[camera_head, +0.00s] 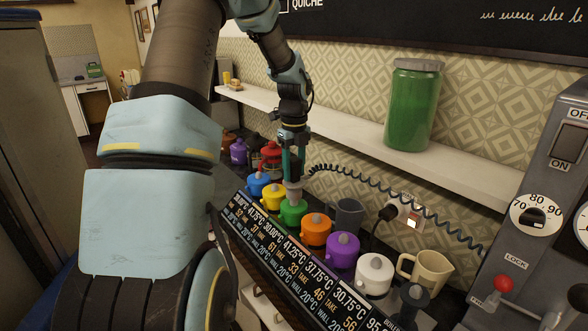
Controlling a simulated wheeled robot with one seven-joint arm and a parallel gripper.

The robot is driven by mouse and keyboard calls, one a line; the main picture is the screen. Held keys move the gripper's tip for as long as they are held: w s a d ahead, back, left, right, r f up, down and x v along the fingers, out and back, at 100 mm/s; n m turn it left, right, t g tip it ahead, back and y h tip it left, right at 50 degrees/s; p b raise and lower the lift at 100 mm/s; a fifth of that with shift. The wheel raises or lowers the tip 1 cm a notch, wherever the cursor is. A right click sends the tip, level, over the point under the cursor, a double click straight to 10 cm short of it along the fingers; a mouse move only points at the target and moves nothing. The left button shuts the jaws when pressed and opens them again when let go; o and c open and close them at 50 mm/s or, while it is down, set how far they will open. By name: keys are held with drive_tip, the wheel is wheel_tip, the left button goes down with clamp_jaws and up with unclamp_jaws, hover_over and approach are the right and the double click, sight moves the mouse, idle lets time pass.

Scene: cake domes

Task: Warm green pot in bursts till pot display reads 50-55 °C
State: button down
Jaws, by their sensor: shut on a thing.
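The green pot (292,213) stands in a row of coloured pots behind a long black display strip (300,262). My gripper (291,160) is above it, shut on a corded wand (294,186) with a pale lower end. The wand points down at the green pot's top; I cannot tell whether they touch. A coiled dark cord (400,203) runs right from near the wand towards a grey machine (555,190). The strip shows a temperature per column; the third, seemingly the green pot's, reads about 30.00 °C.
Blue (258,186) and yellow (273,198) pots stand left of the green one; orange (317,231), purple (342,250) and white (375,273) pots stand right. A grey jug (349,214) is close behind. The machine has a dial (537,216) and red-knobbed lever (503,284). A shelf (350,140) runs behind.

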sight(294, 181)
drive_tip(key=shift+f+b, duration=0.6)
drive_tip(key=shift+f, duration=0.75)
drive_tip(key=shift+f, duration=0.1)
drive_tip(key=shift+f, duration=0.5)
idle(0.7)
drive_tip(key=shift+r+p, duration=0.45)
drive_tip(key=shift+r, duration=0.05)
idle(1.1)
